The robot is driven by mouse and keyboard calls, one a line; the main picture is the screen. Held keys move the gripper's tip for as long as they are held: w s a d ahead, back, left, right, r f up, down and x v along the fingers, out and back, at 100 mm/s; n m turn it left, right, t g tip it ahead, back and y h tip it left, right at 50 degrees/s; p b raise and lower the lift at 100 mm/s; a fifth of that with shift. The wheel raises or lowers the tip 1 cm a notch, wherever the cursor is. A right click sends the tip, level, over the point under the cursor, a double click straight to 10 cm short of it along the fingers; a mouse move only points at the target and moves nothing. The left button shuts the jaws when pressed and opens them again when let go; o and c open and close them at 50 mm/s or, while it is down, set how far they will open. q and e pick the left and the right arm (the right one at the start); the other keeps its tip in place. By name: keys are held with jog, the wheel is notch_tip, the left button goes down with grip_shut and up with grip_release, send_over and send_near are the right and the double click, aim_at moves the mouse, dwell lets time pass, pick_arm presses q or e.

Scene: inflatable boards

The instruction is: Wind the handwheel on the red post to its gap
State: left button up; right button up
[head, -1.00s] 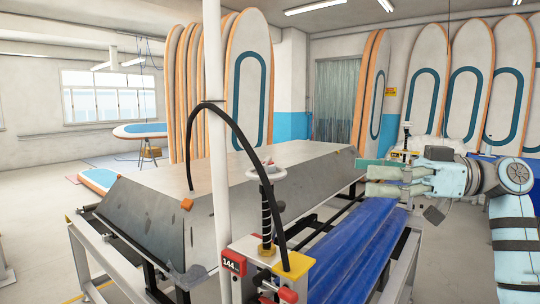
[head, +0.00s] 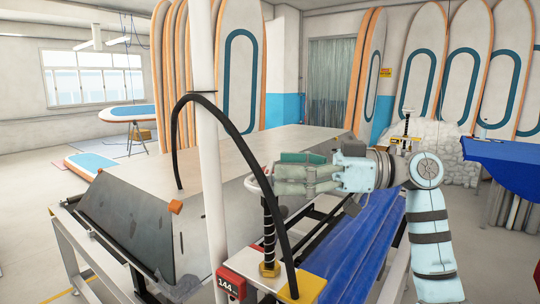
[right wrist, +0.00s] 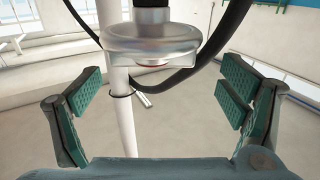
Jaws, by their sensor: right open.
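The handwheel (head: 257,184) is a pale, round wheel on top of a black threaded screw (head: 269,232). The screw rises from a brass collar on the near stand, whose red box (head: 230,285) reads 144. My right gripper (head: 279,172) is level with the wheel, at its right side, and partly hides it in the head view. In the right wrist view the wheel (right wrist: 150,42) lies ahead, centred between the spread green-padded fingers (right wrist: 160,88). Neither finger visibly touches it. My right gripper is open and empty. My left gripper is out of view.
A white pole (head: 207,130) and an arched black hose (head: 240,140) stand close to the wheel's left. A large grey sloped block (head: 150,220) lies behind. A blue bed (head: 350,245) is below my arm. A similar screw post (head: 406,130) stands farther back.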

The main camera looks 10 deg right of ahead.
aim_at(273, 168)
jog(key=shift+w+a+f, duration=0.1)
jog(key=shift+w+a, duration=0.95)
jog(key=shift+a, duration=0.15)
jog(key=shift+w+a+f+p, duration=0.1)
jog(key=shift+w+a+p, duration=0.1)
jog(key=shift+p, duration=0.1)
jog(key=shift+s+d, duration=0.15)
jog(key=shift+s, duration=0.25)
jog(key=shift+c, duration=0.6)
jog(key=shift+s, duration=0.1)
jog(key=c, duration=0.3)
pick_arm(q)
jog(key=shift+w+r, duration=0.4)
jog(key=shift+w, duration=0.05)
pick_arm(e)
jog(key=c, duration=0.7)
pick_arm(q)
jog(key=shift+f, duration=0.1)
pick_arm(e)
jog(key=shift+m+t, duration=0.3)
